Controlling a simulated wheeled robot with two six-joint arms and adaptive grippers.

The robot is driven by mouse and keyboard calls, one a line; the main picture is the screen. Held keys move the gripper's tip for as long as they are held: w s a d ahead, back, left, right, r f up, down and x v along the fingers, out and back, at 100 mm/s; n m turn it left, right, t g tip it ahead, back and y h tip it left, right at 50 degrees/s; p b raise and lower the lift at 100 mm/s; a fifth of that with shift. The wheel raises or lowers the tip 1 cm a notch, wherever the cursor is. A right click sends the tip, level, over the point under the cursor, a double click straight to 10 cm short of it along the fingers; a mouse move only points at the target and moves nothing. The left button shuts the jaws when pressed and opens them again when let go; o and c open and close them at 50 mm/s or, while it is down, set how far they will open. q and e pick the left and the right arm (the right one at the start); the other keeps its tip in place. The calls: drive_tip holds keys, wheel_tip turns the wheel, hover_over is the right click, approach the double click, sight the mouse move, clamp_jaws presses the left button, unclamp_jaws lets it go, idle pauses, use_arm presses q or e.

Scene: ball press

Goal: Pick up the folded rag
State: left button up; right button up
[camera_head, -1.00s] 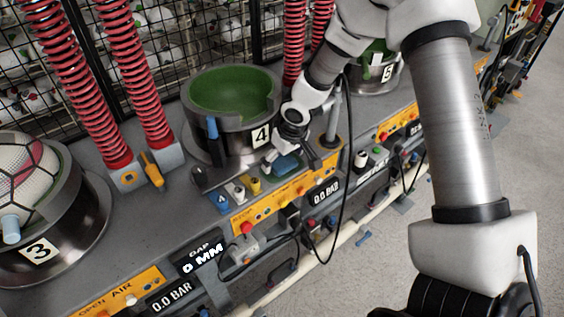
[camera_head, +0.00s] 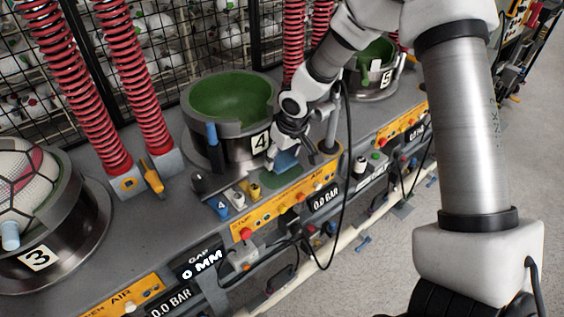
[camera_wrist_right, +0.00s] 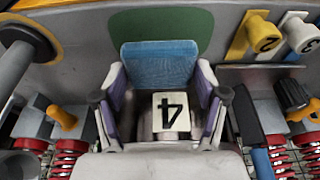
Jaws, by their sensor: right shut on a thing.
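The folded rag (camera_head: 286,161) is a small blue cloth block in front of the press cup marked 4 (camera_head: 230,140). My right gripper (camera_head: 287,147) is shut on the rag and holds it upright over a green patch (camera_head: 279,178) on the bench. In the right wrist view the rag (camera_wrist_right: 160,66) shows ribbed blue cloth between the two fingers of the right gripper (camera_wrist_right: 160,95), with the green patch (camera_wrist_right: 192,22) behind it. The small gap between rag and bench is hard to judge. My left gripper is out of view.
Yellow, white and blue knobs (camera_head: 253,189) stand close left of the rag. A control strip with buttons (camera_head: 300,195) runs along the front edge. Cup 3 (camera_head: 40,250) holds a ball at the left. Cup 5 (camera_head: 370,80) and red springs (camera_head: 135,85) stand further back.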

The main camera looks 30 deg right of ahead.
drive_tip(key=s+a+b, duration=0.2)
drive_tip(key=s+a, duration=0.2)
drive_tip(key=s, duration=0.3)
drive_tip(key=s+a+r+b, duration=0.1)
drive_tip(key=s+a+b, duration=0.1)
drive_tip(key=s+a, duration=0.2)
drive_tip(key=s, duration=0.2)
drive_tip(key=shift+s+a+r, duration=0.2)
drive_tip(key=shift+s+r, duration=0.1)
drive_tip(key=shift+s, duration=0.1)
drive_tip(key=shift+c, duration=0.4)
